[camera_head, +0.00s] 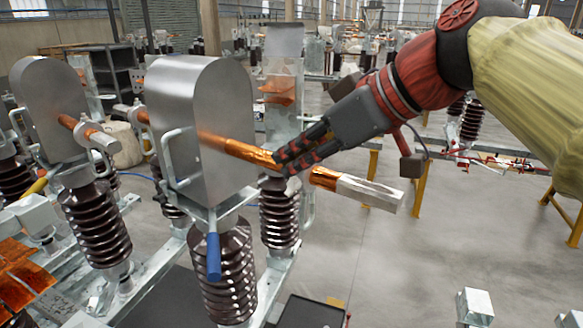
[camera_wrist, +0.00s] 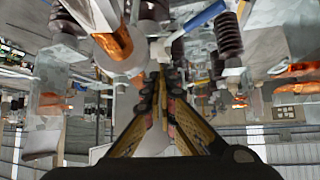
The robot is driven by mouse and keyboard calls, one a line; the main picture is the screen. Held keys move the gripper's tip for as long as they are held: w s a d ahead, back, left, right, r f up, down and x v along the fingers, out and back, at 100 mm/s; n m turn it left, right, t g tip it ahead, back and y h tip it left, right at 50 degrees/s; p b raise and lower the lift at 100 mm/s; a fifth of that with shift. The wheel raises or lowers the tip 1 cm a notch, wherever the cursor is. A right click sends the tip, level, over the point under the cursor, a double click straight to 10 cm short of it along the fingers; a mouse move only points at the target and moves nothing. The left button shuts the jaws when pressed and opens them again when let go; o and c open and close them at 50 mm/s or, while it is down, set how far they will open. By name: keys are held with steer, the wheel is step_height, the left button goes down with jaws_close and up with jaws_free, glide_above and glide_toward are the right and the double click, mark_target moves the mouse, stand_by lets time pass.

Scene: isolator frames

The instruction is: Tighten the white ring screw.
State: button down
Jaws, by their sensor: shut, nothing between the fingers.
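My gripper (camera_head: 281,163) is at the right side of the near isolator, in front of its copper rod in the head view. Its dark fingers are shut with nothing held. In the wrist view the fingertips (camera_wrist: 161,76) meet just below a pale fitting (camera_wrist: 160,48); I cannot tell whether they touch it.
The isolator's metal hood (camera_head: 190,95) stands left of my gripper, above ribbed brown insulators (camera_head: 222,275). A blue handle (camera_head: 213,257) hangs at its front. A square pale bar (camera_head: 370,192) extends right below my fingers. Open floor (camera_head: 400,260) lies to the right.

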steer(key=shift+s+d+f+t+y+b, duration=0.3)
steer(key=shift+t+y+b, duration=0.4)
steer(key=shift+b, duration=2.05)
steer(key=shift+s+d+t+y+b, duration=0.15)
steer(key=shift+d+t+y+b, duration=0.5)
steer(key=shift+b, duration=2.1)
steer(key=shift+s+d+f+t+y+b, duration=0.1)
steer(key=shift+s+f+t+y+b, duration=0.2)
steer(key=shift+y+b, duration=1.6)
steer(key=h+b, duration=0.1)
steer(key=b, duration=0.5)
steer(key=shift+s+d+f+h+b, duration=0.2)
steer(key=shift+d+f+h+b, duration=0.1)
steer(key=shift+d+h, duration=0.1)
steer(key=shift+r, duration=0.45)
step_height(320, 180, up, 4)
steer(key=p, duration=0.3)
glide_toward(313, 176)
steer(key=shift+s+a+r, duration=0.15)
steer(key=shift+s+r, duration=0.05)
steer(key=shift+s, duration=0.65)
steer(key=shift+s+a+r, duration=0.15)
steer(key=shift+s+r, duration=0.1)
steer(key=shift+s, duration=0.6)
